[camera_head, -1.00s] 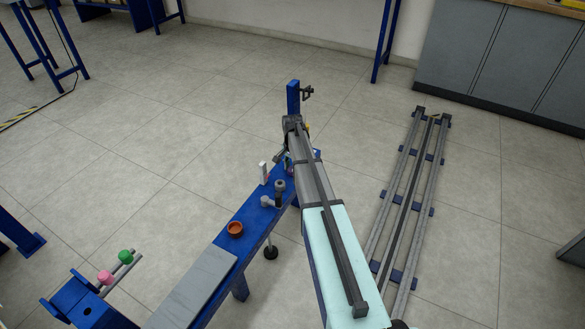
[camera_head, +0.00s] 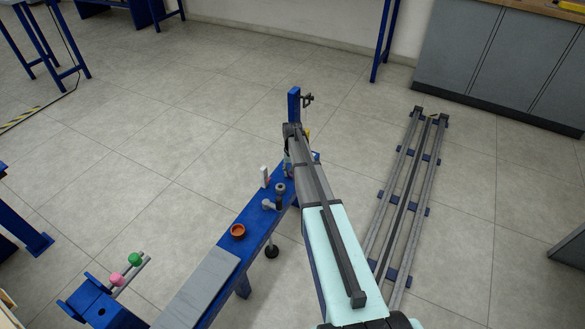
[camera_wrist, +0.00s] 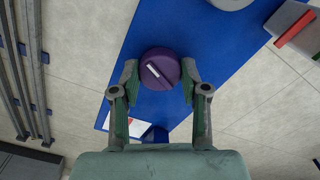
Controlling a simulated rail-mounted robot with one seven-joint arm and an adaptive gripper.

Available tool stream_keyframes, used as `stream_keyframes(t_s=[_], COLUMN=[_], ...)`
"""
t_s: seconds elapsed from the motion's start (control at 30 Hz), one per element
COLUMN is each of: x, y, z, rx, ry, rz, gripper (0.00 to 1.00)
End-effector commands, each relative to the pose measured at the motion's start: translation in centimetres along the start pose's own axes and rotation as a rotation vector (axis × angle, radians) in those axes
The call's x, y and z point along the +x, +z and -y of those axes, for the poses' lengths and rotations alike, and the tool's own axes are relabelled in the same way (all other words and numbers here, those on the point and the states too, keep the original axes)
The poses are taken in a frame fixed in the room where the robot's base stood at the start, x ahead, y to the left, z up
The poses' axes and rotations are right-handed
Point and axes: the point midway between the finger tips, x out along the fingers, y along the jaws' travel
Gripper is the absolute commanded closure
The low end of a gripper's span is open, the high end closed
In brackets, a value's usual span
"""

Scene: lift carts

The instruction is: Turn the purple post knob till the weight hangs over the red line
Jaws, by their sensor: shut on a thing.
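The purple knob (camera_wrist: 160,66) is round with a pale stripe slanting across its top, and sits over the blue bench in the wrist view. My gripper (camera_wrist: 160,78) is shut on it, one finger at each side. In the head view my arm hides the knob and my gripper. A grey block with a red strip (camera_wrist: 294,27) is at the upper right of the wrist view; I cannot tell whether this is the red line. I cannot make out the weight.
The blue bench (camera_head: 258,215) bears an orange-brown bowl (camera_head: 238,231), a white upright block (camera_head: 265,177) and grey fittings. A blue post (camera_head: 294,104) stands beyond my arm. A blue stand with pink and green knobs (camera_head: 134,259) is at lower left.

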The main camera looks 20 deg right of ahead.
Motion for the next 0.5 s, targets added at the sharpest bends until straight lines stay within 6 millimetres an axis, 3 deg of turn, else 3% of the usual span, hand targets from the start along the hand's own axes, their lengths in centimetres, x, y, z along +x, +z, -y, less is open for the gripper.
stream_keyframes(t_s=[0.5], x=[-0.01], y=[0.02], z=[-0.03], rx=[-0.324], ry=[0.001], rz=[0.001], gripper=[0.9])
